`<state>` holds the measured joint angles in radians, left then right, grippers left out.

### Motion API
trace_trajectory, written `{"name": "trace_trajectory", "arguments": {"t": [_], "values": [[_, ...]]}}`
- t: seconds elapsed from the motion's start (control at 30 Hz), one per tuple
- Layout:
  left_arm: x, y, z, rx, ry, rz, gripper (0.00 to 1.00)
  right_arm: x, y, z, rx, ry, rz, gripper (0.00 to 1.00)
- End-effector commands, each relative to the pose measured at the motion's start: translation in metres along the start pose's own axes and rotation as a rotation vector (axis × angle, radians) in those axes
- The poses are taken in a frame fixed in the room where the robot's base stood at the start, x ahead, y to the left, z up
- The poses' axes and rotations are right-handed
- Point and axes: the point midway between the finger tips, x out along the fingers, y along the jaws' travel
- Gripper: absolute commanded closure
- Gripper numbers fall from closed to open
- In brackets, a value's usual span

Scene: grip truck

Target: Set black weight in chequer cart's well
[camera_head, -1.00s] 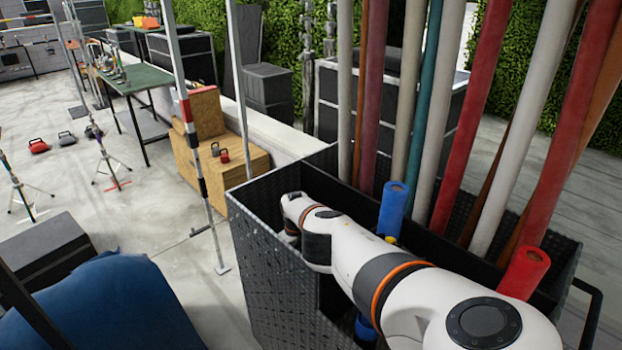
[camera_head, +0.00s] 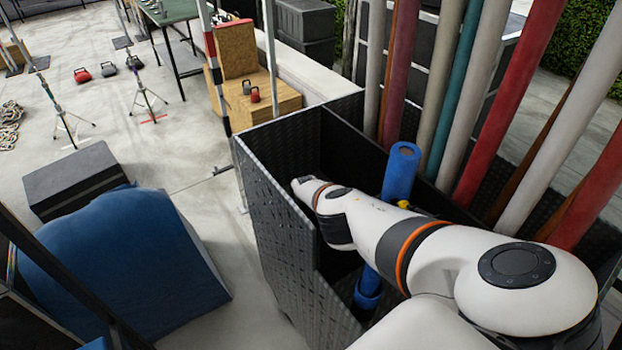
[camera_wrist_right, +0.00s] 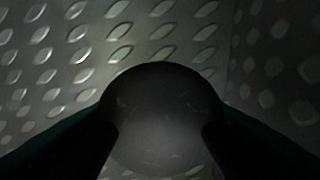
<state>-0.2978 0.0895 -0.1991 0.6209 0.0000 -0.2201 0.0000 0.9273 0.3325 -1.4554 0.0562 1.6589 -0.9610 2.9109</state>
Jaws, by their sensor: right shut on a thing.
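The chequer cart (camera_head: 282,225) is a black open-topped bin with raised-pattern plate walls, in the middle of the head view. Its open well (camera_head: 345,148) lies beside the section with the upright poles. My right arm reaches over the cart and down into the well; its gripper is hidden there in the head view. In the right wrist view my right gripper (camera_wrist_right: 160,135) is shut on the black weight (camera_wrist_right: 160,92), a dark rounded thing. Patterned plate surfaces show behind it; whether the weight touches them I cannot tell. My left gripper is not in view.
Tall coloured poles (camera_head: 485,110) stand in the cart's right part. A blue tube (camera_head: 401,170) stands upright close by my right arm. A plywood block (camera_head: 268,105), a blue padded shape (camera_head: 120,265) and a dark box (camera_head: 75,180) stand on the floor to the left.

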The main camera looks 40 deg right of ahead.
Motion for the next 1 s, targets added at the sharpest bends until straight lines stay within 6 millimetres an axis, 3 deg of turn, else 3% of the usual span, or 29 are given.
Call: {"name": "trace_trajectory", "arguments": {"t": [0.17, 0.4, 0.43, 0.57, 0.87, 1.0], "values": [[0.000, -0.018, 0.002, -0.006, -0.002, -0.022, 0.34, -0.001, -0.001, -0.001, 0.000, 0.003, 0.001, 1.00], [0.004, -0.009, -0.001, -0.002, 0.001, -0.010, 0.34, 0.002, -0.001, -0.002, 0.002, 0.003, 0.000, 1.00], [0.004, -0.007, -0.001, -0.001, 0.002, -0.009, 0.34, 0.005, -0.001, 0.001, 0.000, -0.001, 0.000, 0.35], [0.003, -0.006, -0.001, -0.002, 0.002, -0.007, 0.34, 0.004, -0.001, 0.001, 0.000, -0.001, 0.001, 0.15], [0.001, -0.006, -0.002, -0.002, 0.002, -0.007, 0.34, 0.002, -0.001, 0.000, 0.000, -0.001, 0.001, 0.15], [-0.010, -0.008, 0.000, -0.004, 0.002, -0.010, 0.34, -0.011, 0.005, 0.001, 0.001, 0.000, 0.001, 0.15]]}}
